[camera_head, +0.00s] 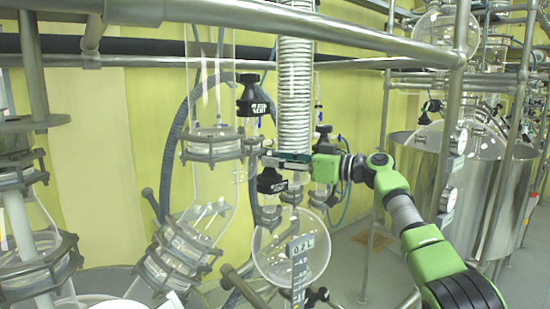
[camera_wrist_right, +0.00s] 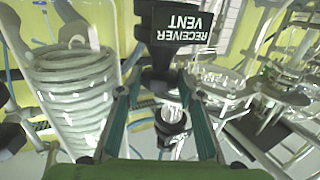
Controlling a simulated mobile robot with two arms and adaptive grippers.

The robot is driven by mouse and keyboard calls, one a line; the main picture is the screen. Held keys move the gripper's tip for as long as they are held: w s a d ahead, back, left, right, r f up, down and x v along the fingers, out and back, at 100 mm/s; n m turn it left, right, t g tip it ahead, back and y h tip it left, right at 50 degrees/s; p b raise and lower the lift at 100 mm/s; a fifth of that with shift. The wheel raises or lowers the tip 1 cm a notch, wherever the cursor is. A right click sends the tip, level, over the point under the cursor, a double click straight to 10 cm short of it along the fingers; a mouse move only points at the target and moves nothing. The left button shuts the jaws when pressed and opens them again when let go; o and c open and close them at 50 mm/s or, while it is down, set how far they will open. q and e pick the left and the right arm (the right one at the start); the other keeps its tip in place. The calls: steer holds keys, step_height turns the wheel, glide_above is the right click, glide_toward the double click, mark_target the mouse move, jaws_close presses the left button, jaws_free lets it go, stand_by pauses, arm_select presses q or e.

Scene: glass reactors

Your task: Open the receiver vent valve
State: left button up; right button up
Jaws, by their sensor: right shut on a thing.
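The receiver vent valve has a black handle (camera_wrist_right: 185,25) with a white "RECEIVER VENT" label, which reads upside down in the right wrist view. In the head view, a black labelled handle (camera_head: 270,182) just under my fingers appears to be the same one; its label is too small to read there. My right gripper (camera_head: 280,160) reaches in from the right. In the wrist view its two fingers (camera_wrist_right: 158,82) stand on either side of the handle's narrow part and are shut on it. The contact is partly hidden. My left gripper is not in view.
Another black vent handle (camera_head: 253,95) sits above, beside the glass column. A coiled condenser (camera_head: 295,85) hangs close behind my gripper. A round glass receiver (camera_head: 290,252) with a scale is below. Metal rails (camera_head: 330,32) cross above, and a steel vessel (camera_head: 425,190) stands right.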

steer(key=shift+w+d+r+p, duration=0.2)
steer(key=shift+d+r+p, duration=0.15)
steer(key=shift+r, duration=0.15)
steer(key=shift+f+g, duration=0.1)
steer(key=shift+g, duration=0.2)
steer(key=shift+a+f+n+g+y, duration=0.2)
steer(key=shift+n+g+y, duration=0.1)
steer(key=shift+n+y, duration=0.1)
steer(key=o, duration=1.1)
steer(key=shift+s, duration=0.25)
steer(key=shift+f, duration=0.1)
steer(key=shift+v, duration=3.9)
